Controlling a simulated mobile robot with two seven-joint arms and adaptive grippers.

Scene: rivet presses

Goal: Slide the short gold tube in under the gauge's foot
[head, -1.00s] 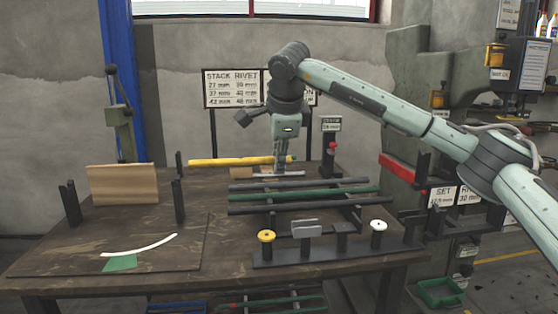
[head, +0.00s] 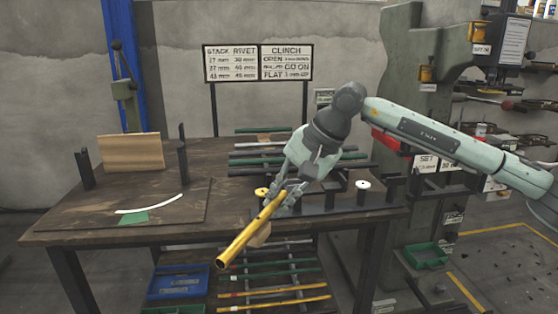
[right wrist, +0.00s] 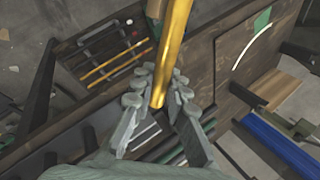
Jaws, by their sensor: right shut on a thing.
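My right gripper (head: 282,200) is shut on the gold tube (head: 245,235), near the tube's upper end. The tube slants down to the left, its open end beyond the table's front edge. In the right wrist view the tube (right wrist: 175,45) lies between the fingers (right wrist: 158,84) and runs out past the top of the picture. A small tan piece (head: 261,237) shows beside the tube; I cannot tell whether it touches. I cannot make out the gauge or its foot clearly; my right gripper and arm cover part of the table's rear right. My left gripper is out of view.
The dark table (head: 75,222) carries a wooden board (head: 131,151), black posts and a white curved strip (head: 152,205). Dark and green rods (head: 262,153) lie at the back. A white spool (head: 363,185) stands right. A blue bin (head: 178,281) and more rods are below.

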